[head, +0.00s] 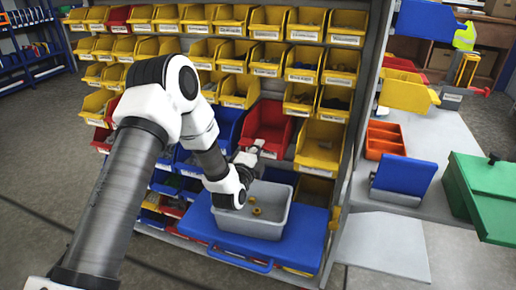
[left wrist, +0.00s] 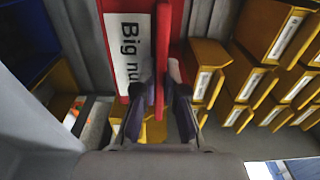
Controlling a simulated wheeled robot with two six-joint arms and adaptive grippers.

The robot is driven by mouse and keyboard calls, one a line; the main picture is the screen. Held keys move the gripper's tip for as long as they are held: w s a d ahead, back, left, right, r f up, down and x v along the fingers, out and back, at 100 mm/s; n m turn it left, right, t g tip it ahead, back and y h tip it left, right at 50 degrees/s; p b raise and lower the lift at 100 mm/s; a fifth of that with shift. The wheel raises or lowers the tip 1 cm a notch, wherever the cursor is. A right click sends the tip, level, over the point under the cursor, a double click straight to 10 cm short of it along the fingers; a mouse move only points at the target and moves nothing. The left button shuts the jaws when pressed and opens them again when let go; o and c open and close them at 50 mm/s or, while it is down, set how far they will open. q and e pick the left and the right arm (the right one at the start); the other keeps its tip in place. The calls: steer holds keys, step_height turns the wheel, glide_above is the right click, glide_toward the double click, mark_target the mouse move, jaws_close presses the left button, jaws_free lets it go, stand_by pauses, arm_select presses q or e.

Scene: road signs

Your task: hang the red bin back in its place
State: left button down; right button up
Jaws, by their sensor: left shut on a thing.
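The red bin (head: 268,122) is in the bin rack, between a blue bin (head: 226,127) and a larger yellow bin (head: 319,147). I cannot tell whether its back is hooked on the rack. My left gripper (head: 252,152) is at its front, shut on its front wall. In the left wrist view, the fingers of my left gripper (left wrist: 157,108) pinch a red wall (left wrist: 159,50) of the bin, beside a white label reading "Big nu", partly hidden. My right gripper is in neither view.
A grey tote (head: 270,222) with a few brass-coloured parts stands on a blue platform (head: 290,258) below the bin. To the right, a grey bench (head: 420,135) carries an orange tray (head: 384,140) and a green box (head: 490,195).

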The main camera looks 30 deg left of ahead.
arm_select(q)
steer(key=shift+f, duration=0.2)
steer(key=shift+f+b, duration=0.4)
steer(key=shift+f, duration=0.25)
stand_by(0.3)
steer(key=c, duration=1.2)
jaws_free()
steer(key=v, duration=1.2)
steer(key=shift+s+d, duration=0.1)
